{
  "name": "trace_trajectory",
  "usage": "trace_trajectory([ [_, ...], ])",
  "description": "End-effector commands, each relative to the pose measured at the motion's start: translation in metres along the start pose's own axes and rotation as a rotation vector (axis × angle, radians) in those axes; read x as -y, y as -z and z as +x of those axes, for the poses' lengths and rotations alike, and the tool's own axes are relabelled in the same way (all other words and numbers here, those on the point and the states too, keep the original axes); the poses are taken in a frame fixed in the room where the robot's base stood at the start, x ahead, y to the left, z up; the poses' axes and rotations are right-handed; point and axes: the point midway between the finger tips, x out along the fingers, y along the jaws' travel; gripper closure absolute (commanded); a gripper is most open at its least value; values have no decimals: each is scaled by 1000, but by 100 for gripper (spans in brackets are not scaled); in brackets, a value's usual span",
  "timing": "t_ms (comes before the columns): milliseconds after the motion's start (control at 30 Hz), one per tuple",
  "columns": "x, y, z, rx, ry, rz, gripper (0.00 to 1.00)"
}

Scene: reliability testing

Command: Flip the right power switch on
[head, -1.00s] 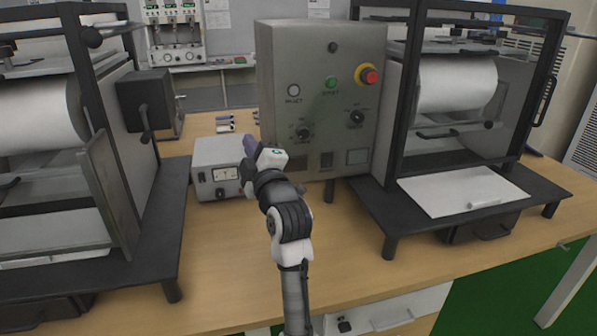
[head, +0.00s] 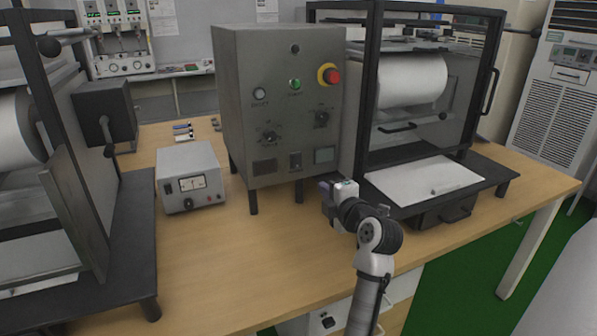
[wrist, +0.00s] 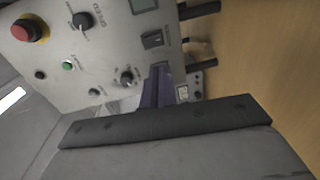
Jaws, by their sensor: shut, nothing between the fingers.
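The grey control box (head: 233,110) stands on short legs on the table. Its front panel also fills the upper left of the wrist view (wrist: 115,50), turned sideways. A small black rocker switch (head: 295,161) sits low on the panel, between a dark rectangle and a grey display; it also shows in the wrist view (wrist: 152,39). I cannot tell its position. My gripper (head: 325,187) is shut and empty, in front of the box's lower right corner in the head view. Its purple fingers (wrist: 160,82) point toward the panel's lower part and hide some of it.
Two knobs, buttons and a red emergency stop (head: 332,76) are higher on the panel. A small meter box (head: 190,165) stands left of the control box. Framed roller machines stand at left and right (head: 470,165). The table front (head: 240,270) is clear.

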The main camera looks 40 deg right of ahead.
Motion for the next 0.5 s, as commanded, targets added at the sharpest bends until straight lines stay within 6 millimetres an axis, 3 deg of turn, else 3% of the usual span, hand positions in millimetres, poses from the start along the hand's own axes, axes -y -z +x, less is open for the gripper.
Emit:
trace_trajectory([
  [267,-2,1,16,-2,1,1,100],
  [500,-4,1,65,-3,1,2,100],
])
